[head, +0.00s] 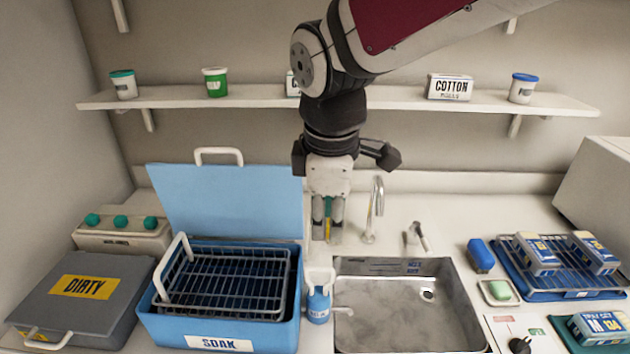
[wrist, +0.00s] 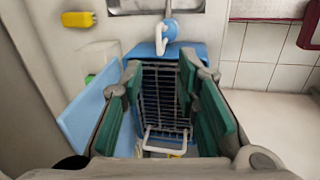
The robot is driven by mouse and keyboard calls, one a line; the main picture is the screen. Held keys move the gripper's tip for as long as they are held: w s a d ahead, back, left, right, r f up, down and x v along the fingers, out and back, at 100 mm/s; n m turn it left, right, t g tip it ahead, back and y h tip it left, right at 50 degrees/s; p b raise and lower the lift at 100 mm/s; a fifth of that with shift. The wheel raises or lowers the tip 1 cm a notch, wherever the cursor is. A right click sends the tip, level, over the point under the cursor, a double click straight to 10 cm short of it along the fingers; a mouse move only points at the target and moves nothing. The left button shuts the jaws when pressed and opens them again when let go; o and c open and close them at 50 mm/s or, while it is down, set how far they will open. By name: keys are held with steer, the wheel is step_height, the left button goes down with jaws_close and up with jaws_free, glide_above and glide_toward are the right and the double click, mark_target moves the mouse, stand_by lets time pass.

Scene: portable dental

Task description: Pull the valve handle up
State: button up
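A small grey lever handle (head: 417,236) stands tilted on the counter behind the sink, right of the curved metal faucet (head: 375,208). I take it for the valve handle, though no label shows. My gripper (head: 328,236) points down, left of the faucet and well apart from the lever. In the wrist view, the green finger pads of my gripper (wrist: 163,112) are spread apart with nothing held between them. The wrist view looks past the fingers at the tub and rack; I cannot make out the lever there.
The blue SOAK tub (head: 222,342) holds a wire rack (head: 225,280), its lid raised behind. A blue bottle (head: 318,305) stands beside the metal sink (head: 400,320). A shelf (head: 260,102) runs along the wall behind my arm.

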steer(key=a, duration=0.1)
glide_toward(321, 268)
steer(key=shift+n, duration=0.3)
steer(key=f, duration=0.2)
steer(key=w+f, duration=0.1)
steer(key=f, duration=0.4)
steer(key=shift+w+f, duration=0.25)
steer(key=shift+f, duration=0.15)
jaws_close()
